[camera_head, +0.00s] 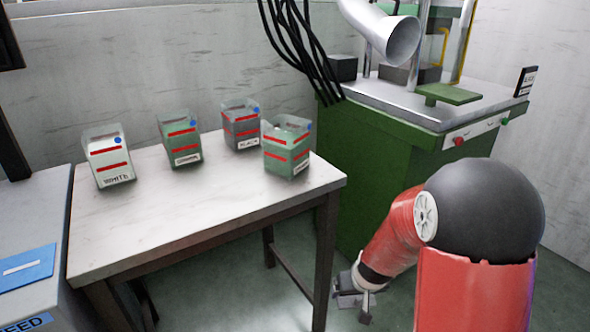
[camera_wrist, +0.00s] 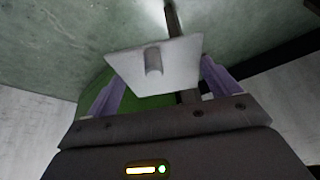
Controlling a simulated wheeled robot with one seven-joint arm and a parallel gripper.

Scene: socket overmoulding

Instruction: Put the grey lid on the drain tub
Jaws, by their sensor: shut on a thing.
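In the wrist view, the grey lid (camera_wrist: 178,58) is a pale flat square plate with a short rounded handle on its face. My gripper (camera_wrist: 160,72) has its two purplish fingers on either side of the plate and is shut on it. The exact finger contact is partly hidden. In the head view, my gripper (camera_head: 356,298) is low, right of the table and in front of the green machine, seen small and partly behind my arm. I cannot make out the drain tub in either view.
Several clear-topped labelled boxes stand on the white table (camera_head: 200,225), including a white one (camera_head: 110,163) and a black one (camera_head: 241,128). The green machine (camera_head: 385,160) stands behind my arm. A blue panel (camera_head: 25,270) lies at left. Floor (camera_head: 285,265) shows between table and machine.

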